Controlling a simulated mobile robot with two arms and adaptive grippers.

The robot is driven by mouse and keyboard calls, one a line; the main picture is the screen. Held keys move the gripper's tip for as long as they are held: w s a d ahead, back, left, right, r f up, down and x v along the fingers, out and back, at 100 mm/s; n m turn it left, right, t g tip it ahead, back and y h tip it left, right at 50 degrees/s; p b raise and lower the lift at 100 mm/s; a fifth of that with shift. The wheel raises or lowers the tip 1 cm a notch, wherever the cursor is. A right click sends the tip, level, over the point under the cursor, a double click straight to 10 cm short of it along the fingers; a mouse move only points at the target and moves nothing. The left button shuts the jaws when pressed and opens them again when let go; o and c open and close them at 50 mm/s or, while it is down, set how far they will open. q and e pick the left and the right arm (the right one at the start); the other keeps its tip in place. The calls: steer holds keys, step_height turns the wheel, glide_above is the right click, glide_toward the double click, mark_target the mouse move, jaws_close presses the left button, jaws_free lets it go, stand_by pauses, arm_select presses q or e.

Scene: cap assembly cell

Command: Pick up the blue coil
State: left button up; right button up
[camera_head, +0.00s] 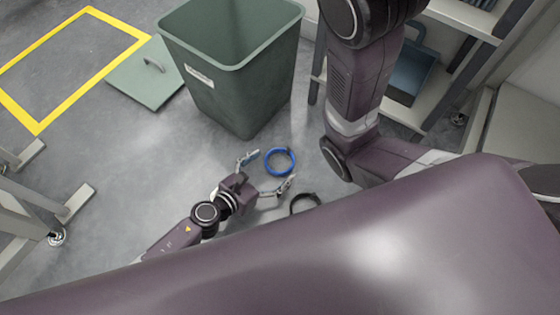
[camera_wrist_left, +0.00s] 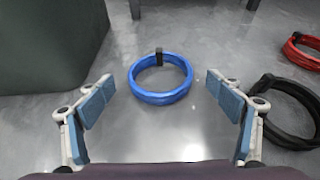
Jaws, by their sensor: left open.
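The blue coil (camera_head: 280,174) lies flat on the grey floor in front of the green bin. It is a ring with a black clip on its far side; in the left wrist view the coil (camera_wrist_left: 160,98) sits between and just beyond the fingertips. My left gripper (camera_head: 268,172) is open, with its two fingers spread wide and the coil apart from both. The blue finger pads also show in the left wrist view (camera_wrist_left: 163,98). My right gripper is not in view; only my right arm shows.
A black coil (camera_wrist_left: 295,140) lies close to my left gripper's right finger. A red coil (camera_wrist_left: 301,57) lies farther right. The tall green bin (camera_head: 235,95) stands behind the blue coil, its lid (camera_head: 145,85) on the floor beside it. Shelving (camera_head: 470,20) stands at the right.

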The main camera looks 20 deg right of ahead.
mark_target(288, 154)
arm_select(q)
steer(key=x, duration=0.2)
steer(key=b+x, duration=0.1)
steer(key=x, duration=0.1)
steer(key=shift+w+d+r, duration=0.15)
steer(key=shift+d, duration=0.1)
steer(key=c, duration=1.2)
steer(key=shift+c, duration=0.2)
